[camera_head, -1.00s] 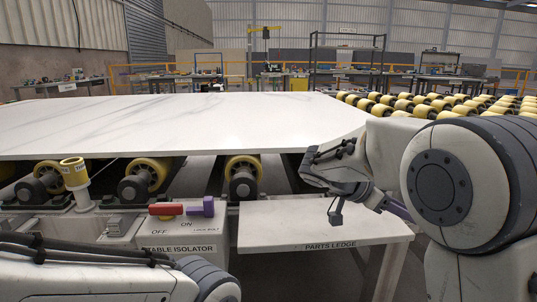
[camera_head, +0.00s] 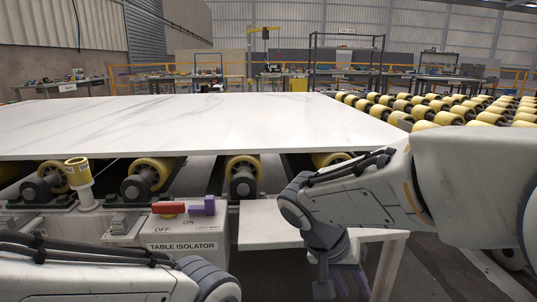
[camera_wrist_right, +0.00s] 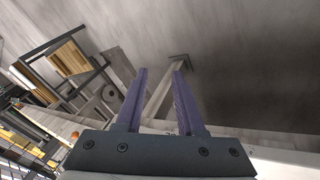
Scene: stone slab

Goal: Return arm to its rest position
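My right arm crosses the right side of the head view. Its wrist hangs down in front of the parts ledge (camera_head: 275,222), with the right gripper (camera_head: 343,284) pointing downward below the ledge top and partly blurred. In the right wrist view the right gripper (camera_wrist_right: 160,74) has its two purple fingers spread apart, with nothing between them. My left arm shows only as a link at the lower left of the head view; its gripper is out of frame.
The white stone slab (camera_head: 190,122) lies on yellow rollers (camera_head: 242,170). The table isolator (camera_head: 183,246), with a red handle (camera_head: 168,208) and purple lock bolt (camera_head: 203,206), stands left of the ledge. A yellow-topped post (camera_head: 78,172) is farther left.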

